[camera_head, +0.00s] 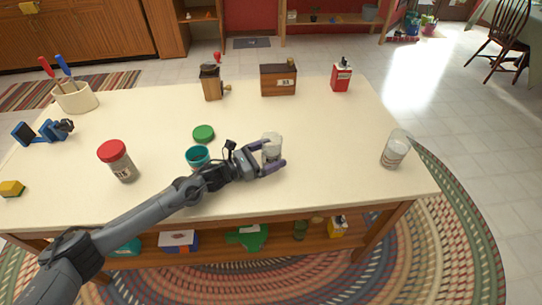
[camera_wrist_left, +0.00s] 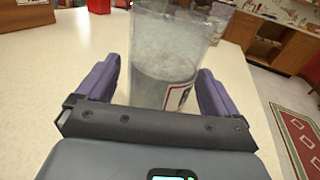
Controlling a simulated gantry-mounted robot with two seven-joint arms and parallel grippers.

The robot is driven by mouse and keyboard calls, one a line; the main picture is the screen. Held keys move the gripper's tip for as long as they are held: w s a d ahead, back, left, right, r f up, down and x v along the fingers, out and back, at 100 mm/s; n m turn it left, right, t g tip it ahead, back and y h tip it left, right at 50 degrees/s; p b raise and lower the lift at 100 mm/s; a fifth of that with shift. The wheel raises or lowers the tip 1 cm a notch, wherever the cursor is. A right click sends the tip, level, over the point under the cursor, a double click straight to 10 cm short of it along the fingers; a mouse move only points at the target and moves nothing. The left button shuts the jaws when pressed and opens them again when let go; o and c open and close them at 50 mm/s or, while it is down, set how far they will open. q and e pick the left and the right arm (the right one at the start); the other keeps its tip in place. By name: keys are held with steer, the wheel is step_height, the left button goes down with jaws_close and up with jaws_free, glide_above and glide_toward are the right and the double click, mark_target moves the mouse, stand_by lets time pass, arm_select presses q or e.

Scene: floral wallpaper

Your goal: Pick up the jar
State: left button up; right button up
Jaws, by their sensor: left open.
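A clear glass jar (camera_head: 271,143) with a label stands upright on the cream tabletop (camera_head: 330,130), near its middle. In the left wrist view the jar (camera_wrist_left: 165,55) fills the space ahead of the palm, its label low on the right. My left gripper (camera_head: 275,156) is open, with its purple fingers on either side of the jar. In the wrist view the left gripper's fingers (camera_wrist_left: 160,82) flank the jar's lower part; whether they touch it is unclear. My right gripper is not in view.
A teal cup (camera_head: 198,155) and green lid (camera_head: 204,133) are left of the jar. A red-lidded jar (camera_head: 119,163) stands further left. Another glass (camera_head: 396,150) stands near the right edge. A wooden box (camera_head: 279,80), grinder (camera_head: 211,83) and red tin (camera_head: 341,77) line the back.

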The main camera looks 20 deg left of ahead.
arm_select(q)
steer(key=shift+x, duration=1.45)
steer(key=shift+s+a, duration=0.1)
steer(key=shift+r, duration=0.1)
steer(key=c, duration=1.2)
